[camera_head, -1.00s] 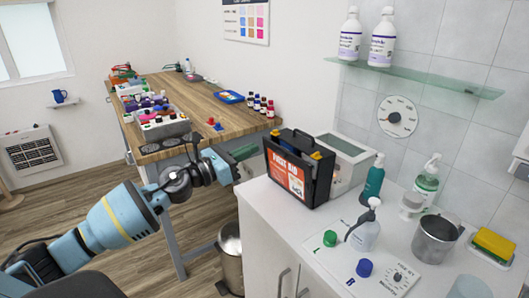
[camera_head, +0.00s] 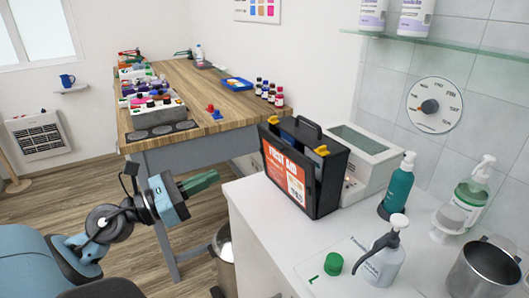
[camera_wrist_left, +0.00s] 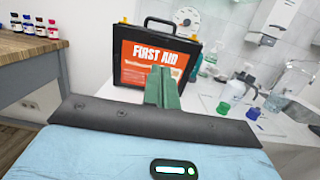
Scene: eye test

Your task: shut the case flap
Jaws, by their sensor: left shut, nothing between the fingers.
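The black first aid case (camera_head: 327,187) stands upright on the white counter, with a handle on top and yellow latches at its upper corners. Its front panel, with an orange label (camera_head: 285,174), faces my left gripper. A little blue shows behind the panel's top edge; I cannot tell how far the flap stands open. My left gripper (camera_head: 216,175) has green fingers, shut and empty, left of the case and apart from it in the head view. In the left wrist view its fingertips (camera_wrist_left: 161,72) overlap the lower part of the case's label (camera_wrist_left: 137,60). My right gripper is out of view.
A white glass-topped box (camera_head: 372,150) stands right behind the case. A teal pump bottle (camera_head: 398,190), a white spray bottle (camera_head: 382,264) and a green cap (camera_head: 333,264) are to the right and front. A wooden workbench (camera_head: 205,100) is behind. A bin (camera_head: 222,255) stands below.

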